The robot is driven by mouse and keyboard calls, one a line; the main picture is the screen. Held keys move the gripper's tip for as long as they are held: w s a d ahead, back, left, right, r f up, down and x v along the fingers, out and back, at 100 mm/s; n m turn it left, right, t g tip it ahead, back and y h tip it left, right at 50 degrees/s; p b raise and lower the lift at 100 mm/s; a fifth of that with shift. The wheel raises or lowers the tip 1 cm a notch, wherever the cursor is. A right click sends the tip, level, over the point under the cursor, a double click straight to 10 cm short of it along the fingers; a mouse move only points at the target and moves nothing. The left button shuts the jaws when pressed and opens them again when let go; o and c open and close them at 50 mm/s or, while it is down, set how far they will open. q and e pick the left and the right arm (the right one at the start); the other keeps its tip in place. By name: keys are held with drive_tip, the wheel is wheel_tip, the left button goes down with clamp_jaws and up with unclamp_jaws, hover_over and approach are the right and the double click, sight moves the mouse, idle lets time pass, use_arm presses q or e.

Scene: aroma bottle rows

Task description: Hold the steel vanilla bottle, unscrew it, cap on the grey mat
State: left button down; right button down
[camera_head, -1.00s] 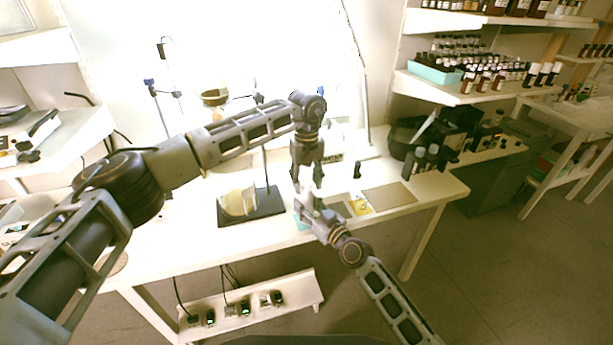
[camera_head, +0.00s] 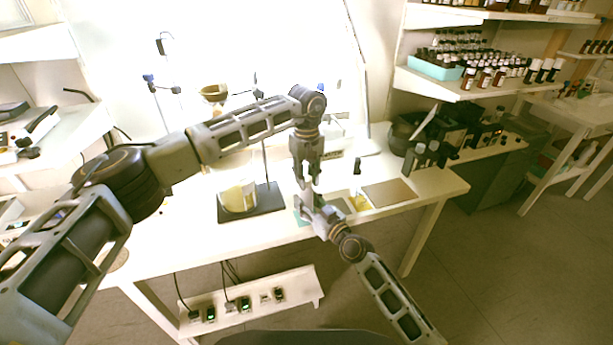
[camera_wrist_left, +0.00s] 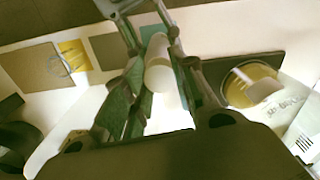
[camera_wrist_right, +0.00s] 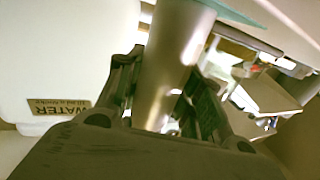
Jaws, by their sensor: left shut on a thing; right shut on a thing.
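The steel vanilla bottle (camera_wrist_right: 172,65) stands tilted in the right wrist view, between the fingers of my right gripper (camera_wrist_right: 165,95), which is shut on its body. In the head view my right gripper (camera_head: 309,205) comes from below. My left gripper (camera_head: 312,182) points down just above it. In the left wrist view a pale metal cylinder, the bottle's upper part (camera_wrist_left: 158,65), lies between the left fingers, which are shut on it. The cap's seam is hidden, so I cannot tell whether the cap is loose. The grey mat (camera_wrist_left: 108,50) lies bare beside a yellow card (camera_wrist_left: 74,55).
A brown-grey board (camera_head: 390,192) lies right of the card. A teal mat (camera_wrist_left: 185,80) lies under the grippers. A dark stand base (camera_head: 265,207) with a pale round vessel (camera_head: 238,197) is to the left. Dark bottles (camera_head: 420,158) stand at the right end.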

use_arm(q)
drive_tip(key=n, duration=0.8)
drive_tip(key=shift+n, duration=0.3)
drive_tip(key=n, duration=1.2)
drive_tip(key=shift+n, duration=0.4)
drive_tip(key=n, duration=0.4)
drive_tip(key=shift+n, duration=0.3)
drive_tip(key=n, duration=0.3)
drive_tip(key=shift+n, duration=0.4)
drive_tip(key=n, duration=0.4)
drive_tip(key=shift+r+n, duration=0.1)
drive_tip(key=shift+n, duration=0.2)
